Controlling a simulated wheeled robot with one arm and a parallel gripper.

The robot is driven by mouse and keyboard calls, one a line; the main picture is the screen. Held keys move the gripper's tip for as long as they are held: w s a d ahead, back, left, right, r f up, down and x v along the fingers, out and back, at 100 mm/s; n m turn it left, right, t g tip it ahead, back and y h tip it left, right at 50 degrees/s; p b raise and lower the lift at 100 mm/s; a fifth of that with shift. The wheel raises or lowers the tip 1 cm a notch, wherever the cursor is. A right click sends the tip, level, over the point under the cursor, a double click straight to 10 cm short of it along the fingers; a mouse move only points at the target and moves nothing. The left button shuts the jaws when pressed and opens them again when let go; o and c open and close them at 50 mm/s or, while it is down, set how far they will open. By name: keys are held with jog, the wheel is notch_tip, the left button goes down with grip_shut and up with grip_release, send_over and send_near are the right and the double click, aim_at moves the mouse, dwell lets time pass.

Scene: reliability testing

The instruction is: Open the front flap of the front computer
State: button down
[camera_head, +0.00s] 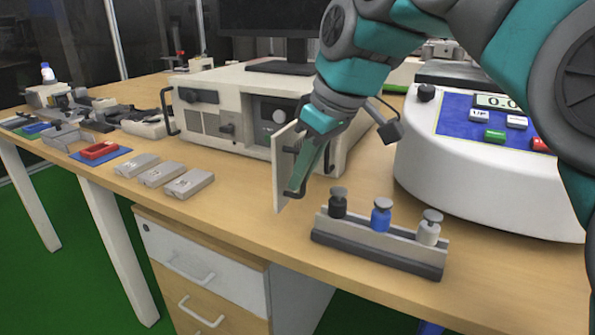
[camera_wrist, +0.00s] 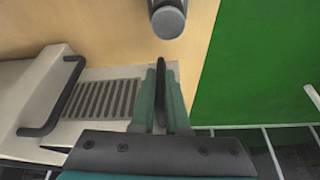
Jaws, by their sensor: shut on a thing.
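The front computer (camera_head: 195,120) is a white box on the table, left of centre in the head view. Its front flap (camera_head: 283,170) is a pale upright panel with a black handle (camera_head: 291,190). The flap stands out from the computer's front at an angle, and a dark recess with a round knob (camera_head: 279,116) shows behind it. My gripper (camera_head: 305,185) is shut on the flap's handle. In the wrist view, the dark handle (camera_wrist: 162,80) sits between my green fingers. My arm hides part of the computer's right side.
A rack (camera_head: 375,247) with three small bottles stands close to the right of the flap. A large white round device (camera_head: 480,190) is at the right. Grey blocks (camera_head: 163,173) lie at the left. The table's front edge is near the flap.

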jog(key=shift+d, duration=0.15)
jog(key=c, duration=1.2)
grip_release()
jog(key=shift+r, duration=0.1)
jog(key=v, duration=0.7)
jog(key=shift+s+d+r, duration=0.15)
jog(key=shift+d+r, duration=0.05)
jog(key=shift+r, duration=0.05)
